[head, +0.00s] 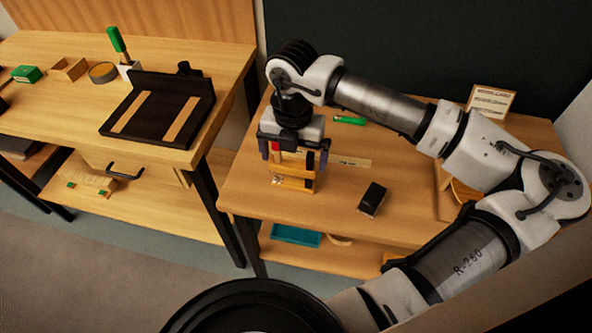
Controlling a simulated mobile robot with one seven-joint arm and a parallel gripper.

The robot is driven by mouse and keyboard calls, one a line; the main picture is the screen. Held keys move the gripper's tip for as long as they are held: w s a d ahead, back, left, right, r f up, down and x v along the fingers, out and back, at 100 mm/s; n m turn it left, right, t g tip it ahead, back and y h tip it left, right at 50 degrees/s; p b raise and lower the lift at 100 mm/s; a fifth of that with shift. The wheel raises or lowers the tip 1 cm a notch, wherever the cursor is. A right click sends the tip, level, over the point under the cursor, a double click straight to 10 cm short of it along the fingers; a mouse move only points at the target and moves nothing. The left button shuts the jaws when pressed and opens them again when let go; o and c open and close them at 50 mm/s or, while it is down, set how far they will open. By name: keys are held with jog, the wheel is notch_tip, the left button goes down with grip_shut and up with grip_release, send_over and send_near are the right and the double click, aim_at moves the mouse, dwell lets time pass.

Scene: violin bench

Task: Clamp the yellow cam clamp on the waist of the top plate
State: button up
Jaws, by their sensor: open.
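My gripper (294,157) is open, pointing down over the middle table, with its two dark fingers apart. Between and below the fingers stands a small upright wooden-coloured stack or rack with yellow-orange bars (296,184) and a red part near the top. The yellow cam clamp cannot be told apart from this group with certainty. Whether the fingers touch anything there is unclear. A curved orange-brown wooden piece (464,194) shows at the table's right, mostly hidden behind my arm; it may be the top plate, but its waist is not visible.
A black block (372,199) lies right of the stack. A pale strip (350,162) and a green-handled tool (349,120) lie behind. A card (490,101) stands at the back right. The left bench (60,110) holds a black cradle (147,127). The table's front middle is clear.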

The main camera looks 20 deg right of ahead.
jog(key=c, duration=1.4)
jog(key=shift+c, duration=0.2)
